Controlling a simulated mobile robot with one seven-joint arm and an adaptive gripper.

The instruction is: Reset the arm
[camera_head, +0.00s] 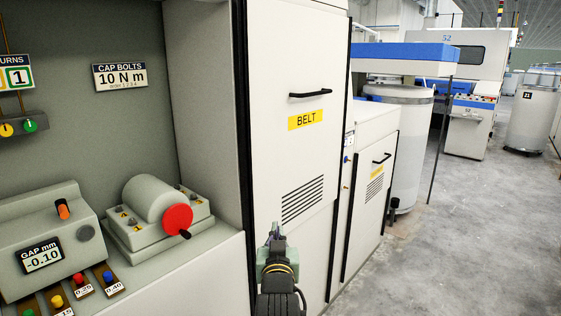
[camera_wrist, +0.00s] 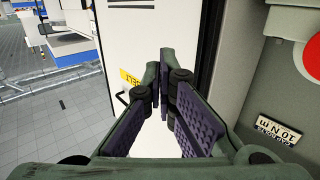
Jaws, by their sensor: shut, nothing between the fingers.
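My gripper (camera_head: 274,235) shows at the lower middle of the head view, in front of the lower part of a tall white cabinet door with a yellow BELT label (camera_head: 305,120). In the wrist view my gripper (camera_wrist: 160,82) has its two dark ridged fingers closing together at the tips, with nothing held. Behind them in the wrist view are the white door (camera_wrist: 150,35) and part of its yellow label (camera_wrist: 129,79). I cannot tell how far the fingertips are from the door.
Left is an open bay with a grey capped unit with a red knob (camera_head: 177,219), a GAP mm gauge box (camera_head: 40,245) reading -0.10 and several coloured knobs on its ledge. A lower cabinet (camera_head: 364,190) and a large can (camera_head: 405,150) stand right. Grey floor (camera_head: 470,230) is clear farther right.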

